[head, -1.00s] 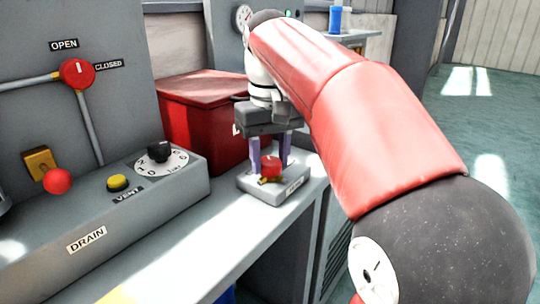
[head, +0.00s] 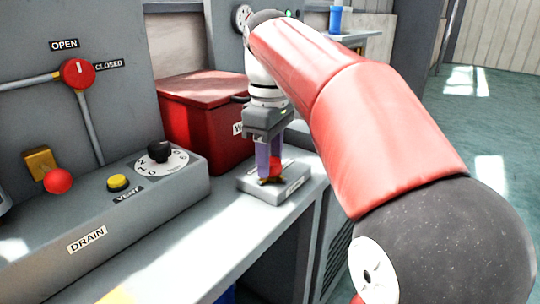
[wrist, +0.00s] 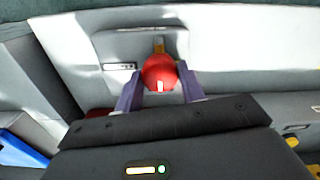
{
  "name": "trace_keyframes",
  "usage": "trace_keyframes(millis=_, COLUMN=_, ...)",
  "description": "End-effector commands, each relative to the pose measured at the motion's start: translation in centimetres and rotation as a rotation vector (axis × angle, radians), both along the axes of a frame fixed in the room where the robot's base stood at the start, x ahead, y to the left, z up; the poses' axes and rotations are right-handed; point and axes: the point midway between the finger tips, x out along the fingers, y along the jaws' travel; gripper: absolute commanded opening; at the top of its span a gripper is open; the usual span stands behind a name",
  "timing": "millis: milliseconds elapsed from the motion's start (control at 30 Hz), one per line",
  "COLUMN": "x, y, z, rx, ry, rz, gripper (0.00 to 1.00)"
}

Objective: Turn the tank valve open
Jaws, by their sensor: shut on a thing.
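A red round valve knob (head: 271,170) stands on a small grey block (head: 295,181) on the bench. A brass-coloured piece shows under the knob. My gripper (head: 270,168) points down and is shut on this knob, with a purple finger on either side. In the wrist view the red knob (wrist: 160,70) sits between the two fingers, and a white mark shows on it. The small label beside it is too blurred to read.
A red lidded box (head: 198,125) stands close behind and left of my gripper. The bench front (head: 240,240) is clear.

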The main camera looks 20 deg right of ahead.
Motion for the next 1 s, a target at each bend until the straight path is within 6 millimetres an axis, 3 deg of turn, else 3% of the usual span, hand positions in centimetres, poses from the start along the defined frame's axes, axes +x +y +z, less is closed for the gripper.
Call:
trace_keyframes(millis=533, x=0.03, y=0.04, z=0.11, rx=0.0, ry=-0.004, rz=0.024, gripper=0.16)
trace_keyframes(millis=567, x=0.03, y=0.04, z=0.11, rx=0.0, ry=-0.004, rz=0.024, gripper=0.43)
trace_keyframes(millis=700, x=0.03, y=0.03, z=0.08, rx=0.0, ry=-0.003, rz=0.023, gripper=0.61)
trace_keyframes(millis=1000, x=0.03, y=0.02, z=0.17, rx=0.0, ry=-0.001, rz=0.022, gripper=0.61)
